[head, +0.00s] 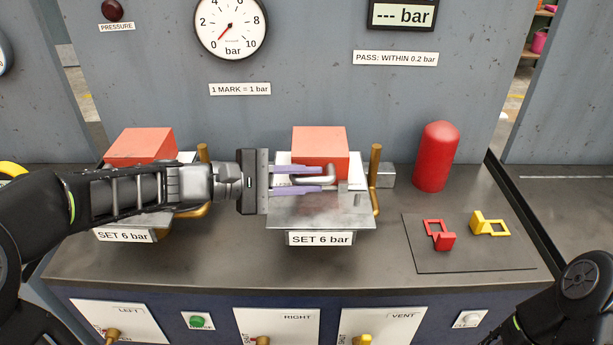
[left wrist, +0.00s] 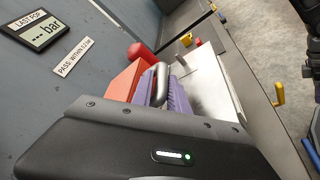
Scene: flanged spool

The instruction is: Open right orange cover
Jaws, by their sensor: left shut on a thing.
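The right orange cover (head: 320,143) is a box-shaped lid on the right metal block, above a "SET 6 bar" label. It looks shut, and a curved metal handle (head: 328,178) stands at its front. My left gripper (head: 318,179) reaches in from the left with its purple fingers on either side of this handle, shut on it. In the left wrist view the handle (left wrist: 160,84) shows between the purple fingers, with the orange cover (left wrist: 122,82) beside them. Part of the handle is hidden by the fingers. My right gripper is out of view; only my right arm shows at the lower right.
A left orange cover (head: 141,146) sits behind my left arm. A brass lever (head: 376,170) stands just right of the right cover. A red cylinder (head: 436,158) stands further right.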

